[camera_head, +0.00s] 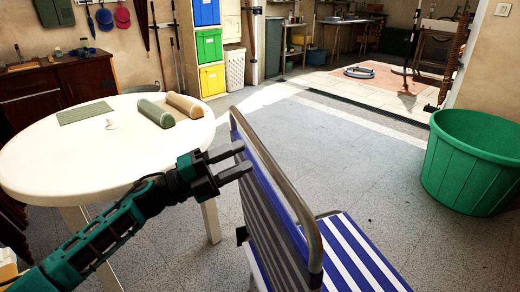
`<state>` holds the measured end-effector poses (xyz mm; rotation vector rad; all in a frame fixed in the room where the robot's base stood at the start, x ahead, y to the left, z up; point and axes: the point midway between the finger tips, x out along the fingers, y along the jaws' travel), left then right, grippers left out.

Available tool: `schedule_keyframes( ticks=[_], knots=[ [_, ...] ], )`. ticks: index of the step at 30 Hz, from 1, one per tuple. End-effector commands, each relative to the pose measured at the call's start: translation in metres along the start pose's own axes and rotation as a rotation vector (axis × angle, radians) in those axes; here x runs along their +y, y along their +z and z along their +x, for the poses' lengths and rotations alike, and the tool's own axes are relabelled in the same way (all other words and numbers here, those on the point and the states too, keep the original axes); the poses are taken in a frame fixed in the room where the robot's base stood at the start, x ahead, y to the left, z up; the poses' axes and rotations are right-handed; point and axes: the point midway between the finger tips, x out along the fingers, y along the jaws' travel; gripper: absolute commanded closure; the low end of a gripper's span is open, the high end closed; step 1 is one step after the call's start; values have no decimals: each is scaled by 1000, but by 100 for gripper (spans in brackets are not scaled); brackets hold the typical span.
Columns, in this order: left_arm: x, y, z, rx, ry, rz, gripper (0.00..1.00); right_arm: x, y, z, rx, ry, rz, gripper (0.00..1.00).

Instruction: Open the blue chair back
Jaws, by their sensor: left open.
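The blue chair has a blue-and-white striped back (272,212) with a grey metal tube frame, and a striped seat (360,255) to the right of it. The back stands up, leaning a little. My left gripper (240,160) comes in from the left and is open. Its fingertips are at the upper left part of the chair back, close to the tube frame. I cannot tell whether they touch it. Nothing is seen held between the fingers. My right gripper is not in view. The lower part of the chair is cut off by the picture's bottom edge.
A round white table (60,170) stands left, with two rolls (170,108) and a green mat (85,112) on it. A green tub (475,160) stands right. Shelves with coloured bins (209,46) are at the back. The floor beyond the chair is clear.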

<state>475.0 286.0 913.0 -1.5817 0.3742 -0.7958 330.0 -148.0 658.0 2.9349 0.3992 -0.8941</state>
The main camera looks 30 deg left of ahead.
Motion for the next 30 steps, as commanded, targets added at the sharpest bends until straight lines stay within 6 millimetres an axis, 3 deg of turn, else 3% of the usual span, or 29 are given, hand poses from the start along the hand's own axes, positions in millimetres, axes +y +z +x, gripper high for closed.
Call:
schedule_keyframes(
  ticks=[3, 9, 22, 30],
  knots=[
    [-1, 0, 22, 1, -3, 0, 53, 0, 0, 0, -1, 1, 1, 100],
    [0, 0, 45, -1, -2, -2, 53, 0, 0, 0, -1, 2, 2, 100],
    [0, 0, 54, -2, 0, -2, 53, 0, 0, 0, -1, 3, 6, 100],
    [0, 0, 53, -2, 0, -2, 78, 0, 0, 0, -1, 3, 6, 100]
  ],
)
